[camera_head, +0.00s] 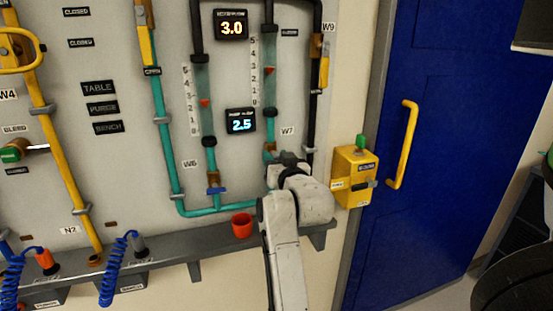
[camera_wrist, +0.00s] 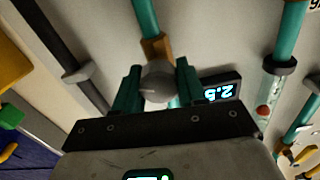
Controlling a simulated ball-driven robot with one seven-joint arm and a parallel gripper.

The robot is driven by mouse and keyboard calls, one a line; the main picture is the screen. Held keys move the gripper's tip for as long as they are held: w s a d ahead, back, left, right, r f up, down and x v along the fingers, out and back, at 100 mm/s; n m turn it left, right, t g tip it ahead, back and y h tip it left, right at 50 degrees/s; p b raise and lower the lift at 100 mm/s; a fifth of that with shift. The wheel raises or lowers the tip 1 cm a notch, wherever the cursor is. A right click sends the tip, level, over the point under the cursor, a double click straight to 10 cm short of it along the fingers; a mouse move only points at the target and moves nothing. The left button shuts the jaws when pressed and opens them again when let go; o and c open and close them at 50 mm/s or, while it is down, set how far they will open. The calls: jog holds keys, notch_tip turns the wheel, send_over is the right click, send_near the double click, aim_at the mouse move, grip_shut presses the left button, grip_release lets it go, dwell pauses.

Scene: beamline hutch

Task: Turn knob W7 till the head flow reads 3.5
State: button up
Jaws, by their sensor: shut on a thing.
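Knob W7 shows in the wrist view as a round grey knob (camera_wrist: 157,82) on a brass fitting of a teal pipe. My gripper (camera_wrist: 158,88) is shut on it, with one teal finger on each side. In the head view my gripper (camera_head: 272,158) is at the pipe below the W7 label (camera_head: 287,131) and hides the knob. An upper display (camera_head: 231,25) reads 3.0 in orange. A lower display (camera_head: 240,121) reads 2.5 in blue, and it also shows upside down in the wrist view (camera_wrist: 221,88). Their small captions are too blurred to read surely.
A left flow tube (camera_head: 205,85) and a right flow tube (camera_head: 269,85) each hold a red float. A blue valve handle (camera_head: 216,191) is near W6. A red cup (camera_head: 242,225) stands on the grey ledge (camera_head: 160,254). A yellow box (camera_head: 354,190) is right of my arm, beside the blue door (camera_head: 455,110).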

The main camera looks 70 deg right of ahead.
jog(key=shift+m+b, duration=0.6)
jog(key=shift+m, duration=0.5)
jog(key=shift+r+m, duration=0.1)
jog(key=shift+m, duration=0.3)
jog(key=o, duration=1)
jog(key=shift+o, duration=0.2)
jog(key=b+v, duration=0.3)
jog(key=v, duration=0.7)
jog(key=shift+s+a, duration=0.25)
jog(key=shift+a, duration=0.05)
